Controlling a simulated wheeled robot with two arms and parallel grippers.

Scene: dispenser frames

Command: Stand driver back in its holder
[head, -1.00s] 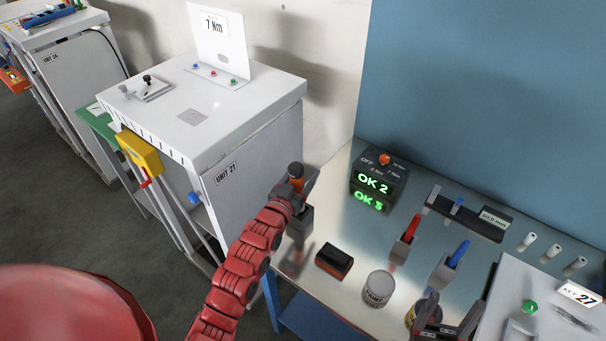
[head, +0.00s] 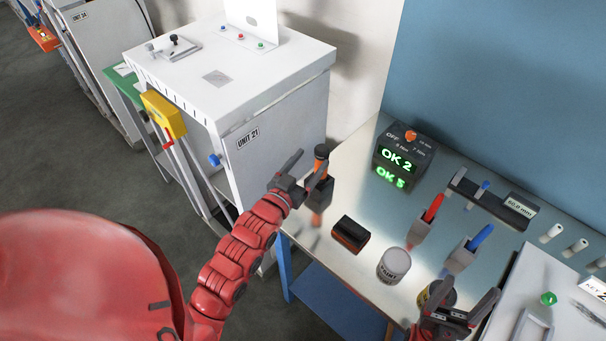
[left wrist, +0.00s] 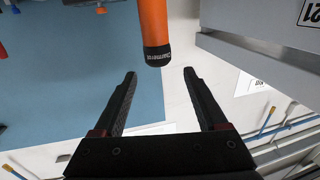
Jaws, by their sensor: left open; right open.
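An orange driver (head: 321,152) with a dark end stands about upright in a dark grey holder (head: 319,191) at the table's left edge. My left gripper (head: 311,160) is open beside the driver's upper part and partly hides it. In the left wrist view the orange driver (left wrist: 154,20) lies just beyond the open left fingertips (left wrist: 159,73), with a gap between, not gripped. My right gripper (head: 462,302) is open and empty at the bottom right, near the table's front.
A red driver (head: 433,208) and a blue driver (head: 480,237) stand in grey holders (head: 418,232). A dark box (head: 350,233), a paint can (head: 394,265) and a lit controller (head: 401,158) are on the table (head: 350,180). The white Unit 21 cabinet (head: 270,120) stands close behind the left gripper.

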